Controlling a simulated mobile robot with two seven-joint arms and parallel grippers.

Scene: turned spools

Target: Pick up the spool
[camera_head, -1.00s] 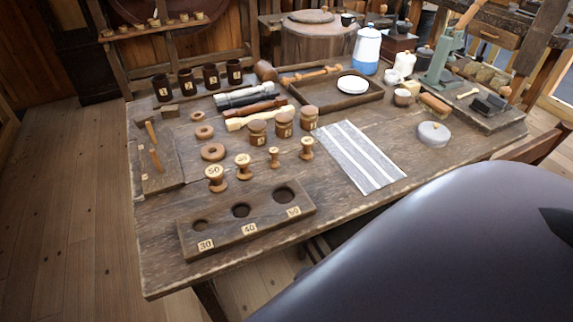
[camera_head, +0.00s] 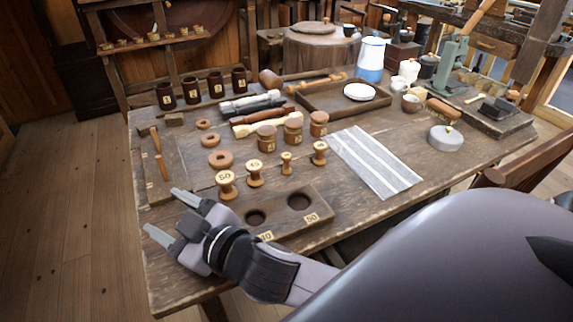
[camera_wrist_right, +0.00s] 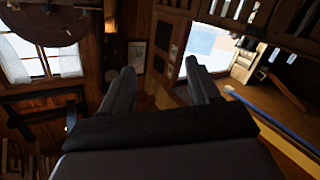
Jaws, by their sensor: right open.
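Several turned wooden spools stand upright in a row on the table: a large spool marked 50 (camera_head: 226,184), a slightly smaller spool (camera_head: 254,172), a thin spool (camera_head: 286,163) and another with a wide top (camera_head: 319,153). My right gripper (camera_head: 171,215) is open and empty at the table's front left, left of and nearer than the spool marked 50, touching none. In the right wrist view its two fingers (camera_wrist_right: 163,88) stand apart with only the room behind. My left gripper is not in view.
Wooden rings (camera_head: 220,159), lidded jars (camera_head: 293,132) and dark cups (camera_head: 202,88) stand behind the spools. A board with a tool (camera_head: 160,155) lies left. A striped cloth (camera_head: 374,162) lies flat to the right. A tray (camera_head: 330,101) holds a white dish.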

